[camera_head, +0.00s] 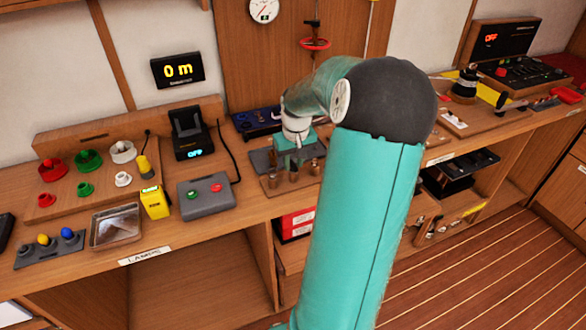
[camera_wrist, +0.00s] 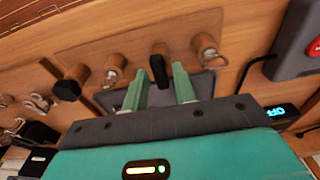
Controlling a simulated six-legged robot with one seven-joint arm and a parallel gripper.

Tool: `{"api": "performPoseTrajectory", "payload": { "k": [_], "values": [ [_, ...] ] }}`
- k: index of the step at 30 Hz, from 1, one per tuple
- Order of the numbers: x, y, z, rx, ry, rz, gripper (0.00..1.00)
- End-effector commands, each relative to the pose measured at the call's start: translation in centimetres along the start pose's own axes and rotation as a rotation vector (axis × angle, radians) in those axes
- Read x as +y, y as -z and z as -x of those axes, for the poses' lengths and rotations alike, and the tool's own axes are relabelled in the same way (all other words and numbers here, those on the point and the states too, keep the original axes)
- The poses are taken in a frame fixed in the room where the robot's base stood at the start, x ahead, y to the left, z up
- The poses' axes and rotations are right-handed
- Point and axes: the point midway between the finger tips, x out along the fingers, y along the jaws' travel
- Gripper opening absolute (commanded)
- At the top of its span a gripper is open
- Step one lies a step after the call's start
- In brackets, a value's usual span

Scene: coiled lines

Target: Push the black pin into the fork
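My gripper (camera_wrist: 159,78) is open in the wrist view, its two green fingers apart. A black piece on a wooden post, which looks like the black pin (camera_wrist: 158,68), stands between or just beyond the fingertips; no contact shows. A second dark-ended post (camera_wrist: 70,84) stands to the left. Shiny metal fittings on wooden posts stand on either side, one at right (camera_wrist: 205,46) and one at left (camera_wrist: 115,66); I cannot tell which is the fork. In the head view my gripper (camera_head: 292,160) is over the peg board (camera_head: 272,186), and my arm hides part of it.
A grey box with red and green buttons (camera_head: 206,197) and a black display unit (camera_head: 190,135) stand left of the board. A cable runs near the board.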

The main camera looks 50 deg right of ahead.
Motion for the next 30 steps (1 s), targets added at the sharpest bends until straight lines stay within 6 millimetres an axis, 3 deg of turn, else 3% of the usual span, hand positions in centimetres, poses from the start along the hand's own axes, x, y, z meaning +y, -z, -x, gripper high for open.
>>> {"api": "performPoseTrajectory", "payload": {
  "k": [6,10,30],
  "values": [
    [0.02,-0.01,-0.01,0.0,0.0,0.0,0.25],
    [0.02,0.0,0.0,0.0,0.0,0.0,0.0],
    [0.01,0.1,0.82,0.0,0.0,0.0,0.0]
  ]
}}
